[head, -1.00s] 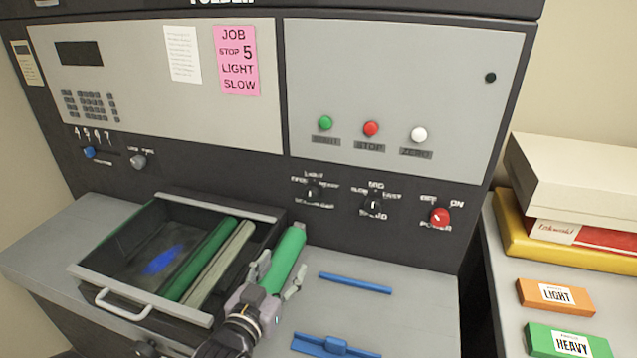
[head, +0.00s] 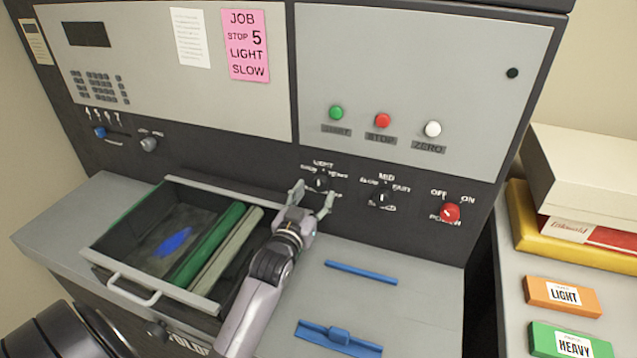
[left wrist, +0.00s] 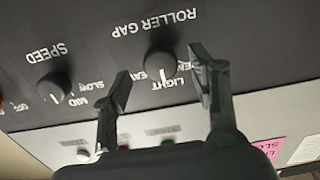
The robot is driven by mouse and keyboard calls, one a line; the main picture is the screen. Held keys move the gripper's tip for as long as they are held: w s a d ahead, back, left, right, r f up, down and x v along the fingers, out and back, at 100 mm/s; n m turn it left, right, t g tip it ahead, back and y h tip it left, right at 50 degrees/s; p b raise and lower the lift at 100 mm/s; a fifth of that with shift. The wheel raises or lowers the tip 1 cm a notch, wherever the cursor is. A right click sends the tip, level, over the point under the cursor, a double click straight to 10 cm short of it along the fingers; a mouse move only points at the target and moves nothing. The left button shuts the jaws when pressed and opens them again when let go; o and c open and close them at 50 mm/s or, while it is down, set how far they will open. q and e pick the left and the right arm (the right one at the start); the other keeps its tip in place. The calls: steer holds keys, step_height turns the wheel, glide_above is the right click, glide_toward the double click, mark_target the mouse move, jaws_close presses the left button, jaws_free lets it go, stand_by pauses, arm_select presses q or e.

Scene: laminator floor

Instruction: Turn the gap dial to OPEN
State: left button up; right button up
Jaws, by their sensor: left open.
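The gap dial (head: 319,182) is a small black knob on the dark strip of the machine, left of the speed dial. In the left wrist view the gap dial (left wrist: 160,63) appears upside down under the words ROLLER GAP, its white mark toward LIGHT. My left gripper (head: 313,194) is open just in front of the gap dial. In the left wrist view its fingertips (left wrist: 163,76) stand apart on either side of the dial; I cannot tell whether they touch it. The OPEN lettering is partly hidden by a finger. My right gripper is not in view.
The speed dial (head: 380,198) and red power knob (head: 450,212) are to the right. An open drawer (head: 190,294) with rollers is left of my arm. Blue bars (head: 361,271) lie on the grey worktop.

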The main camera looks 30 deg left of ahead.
mark_target(319, 188)
arm_select(q)
steer(key=x, duration=0.2)
steer(key=shift+w, duration=0.35)
steer(key=shift+w+a, duration=0.2)
steer(key=shift+w, duration=0.3)
steer(key=c, duration=1.2)
steer(key=shift+o, duration=0.2)
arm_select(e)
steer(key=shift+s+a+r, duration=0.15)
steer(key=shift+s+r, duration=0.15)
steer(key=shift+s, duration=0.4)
